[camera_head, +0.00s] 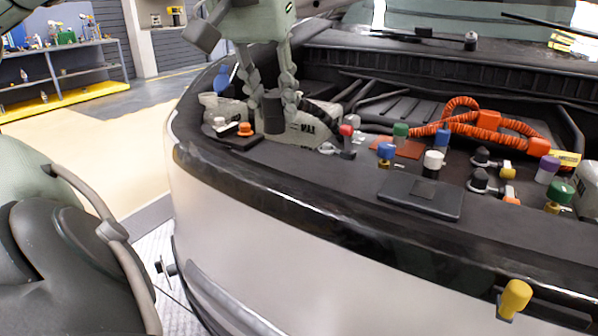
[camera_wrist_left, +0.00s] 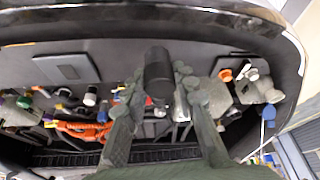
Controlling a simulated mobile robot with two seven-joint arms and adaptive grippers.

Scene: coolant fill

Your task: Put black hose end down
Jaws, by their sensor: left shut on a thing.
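The black hose end (camera_head: 273,112) is a dark cylinder held upright between the fingers of my left gripper (camera_head: 271,98), over the left part of the engine bay. In the left wrist view the black hose end (camera_wrist_left: 158,75) sits between the two fingertips of the same gripper (camera_wrist_left: 160,92). A dark ribbed hose (camera_head: 320,112) shows just right of the gripper; whether it joins the held end is hidden. My right gripper is in neither view.
An orange cap and a white cap (camera_head: 245,129) sit left of the held end. Red, green, blue and white capped fittings (camera_head: 387,152) crowd the right. A flat black pad (camera_head: 420,196) lies on the front panel (camera_head: 310,185), which has bare room.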

